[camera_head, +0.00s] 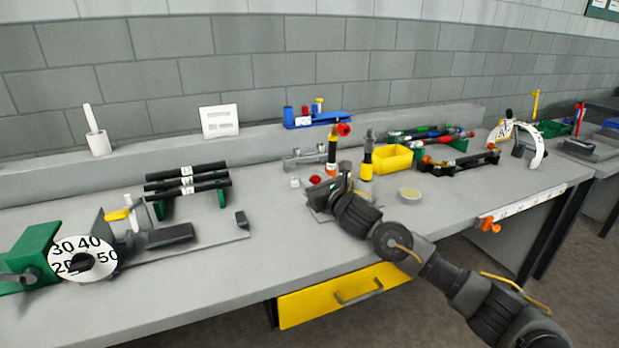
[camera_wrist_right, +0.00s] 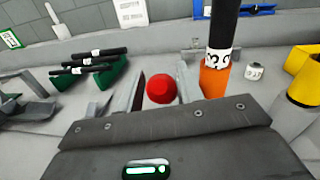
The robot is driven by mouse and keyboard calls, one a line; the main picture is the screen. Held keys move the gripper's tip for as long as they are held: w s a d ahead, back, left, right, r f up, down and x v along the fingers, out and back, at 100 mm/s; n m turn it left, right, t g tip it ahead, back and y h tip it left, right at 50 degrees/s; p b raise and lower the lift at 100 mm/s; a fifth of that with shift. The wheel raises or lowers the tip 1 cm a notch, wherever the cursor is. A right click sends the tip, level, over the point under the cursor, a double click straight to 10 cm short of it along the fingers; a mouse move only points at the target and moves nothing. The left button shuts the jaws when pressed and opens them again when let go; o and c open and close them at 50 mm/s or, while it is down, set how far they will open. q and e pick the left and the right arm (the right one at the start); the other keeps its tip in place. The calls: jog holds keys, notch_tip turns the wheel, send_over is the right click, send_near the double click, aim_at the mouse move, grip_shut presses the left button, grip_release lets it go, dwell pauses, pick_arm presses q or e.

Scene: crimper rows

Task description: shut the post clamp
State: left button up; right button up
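A dark upright post (camera_head: 333,146) with a white label and orange parts stands near the middle of the bench, with a red knob (camera_head: 343,129) at its top. In the right wrist view, the post (camera_wrist_right: 222,40) stands right of the fingers in an orange base. A round red knob (camera_wrist_right: 161,88) shows between the fingertips; it also shows in the head view (camera_head: 315,180). I cannot tell for certain which part is the clamp. My right gripper (camera_head: 320,190) is low over the bench; its fingers (camera_wrist_right: 161,95) are apart, with narrow gaps beside the knob. My left gripper is not in view.
A black and yellow post (camera_head: 367,160) and a yellow bin (camera_head: 391,158) stand right of the gripper. Racked black tools (camera_head: 188,186) and a dial device (camera_head: 84,252) are left. The front bench between is clear.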

jog(key=shift+w+a, duration=0.2)
jog(key=shift+w, duration=0.3)
grip_shut()
jog(key=shift+f, duration=0.1)
